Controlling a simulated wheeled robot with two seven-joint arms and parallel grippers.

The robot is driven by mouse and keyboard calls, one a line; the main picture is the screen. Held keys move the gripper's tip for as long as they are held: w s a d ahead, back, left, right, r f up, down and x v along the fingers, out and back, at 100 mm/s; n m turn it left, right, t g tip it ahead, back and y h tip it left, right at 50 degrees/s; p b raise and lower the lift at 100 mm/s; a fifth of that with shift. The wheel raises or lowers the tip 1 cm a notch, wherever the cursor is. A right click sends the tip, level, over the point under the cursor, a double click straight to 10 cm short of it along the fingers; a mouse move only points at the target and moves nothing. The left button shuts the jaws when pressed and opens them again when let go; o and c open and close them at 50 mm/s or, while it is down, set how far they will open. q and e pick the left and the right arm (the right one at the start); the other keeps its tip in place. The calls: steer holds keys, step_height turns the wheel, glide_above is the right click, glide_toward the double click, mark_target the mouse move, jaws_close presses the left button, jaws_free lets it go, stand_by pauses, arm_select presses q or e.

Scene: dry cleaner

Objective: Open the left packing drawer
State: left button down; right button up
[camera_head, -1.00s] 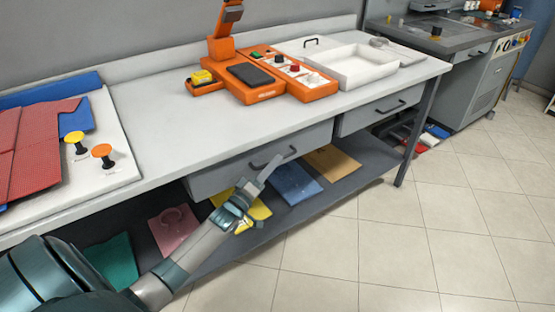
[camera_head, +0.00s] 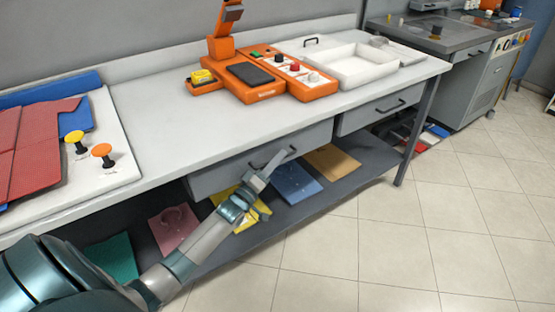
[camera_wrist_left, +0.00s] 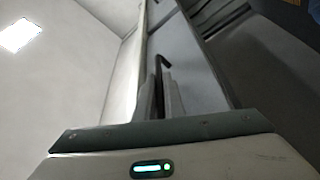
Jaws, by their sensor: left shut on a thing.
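The left packing drawer (camera_head: 218,175) is a grey drawer under the white worktop, and its front looks flush with the table. Its dark bar handle (camera_head: 291,151) shows at the right of the drawer front. My left gripper (camera_head: 276,158) is at the handle, shut on it; the fingers hide part of the bar. In the left wrist view the handle (camera_wrist_left: 160,66) runs between the two fingers. The right packing drawer (camera_head: 365,117) is shut, with its own dark handle (camera_head: 390,107). My right gripper is not in view.
The worktop (camera_head: 190,130) carries an orange device (camera_head: 262,93), a white tray (camera_head: 352,68) and red and blue cloths at left. The lower shelf (camera_head: 330,185) holds several coloured folded pieces. A table leg (camera_head: 418,130) stands at right. The tiled floor in front is clear.

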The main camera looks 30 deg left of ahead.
arm_select(q)
steer(key=shift+s+d, duration=0.1)
steer(key=shift+d, duration=0.05)
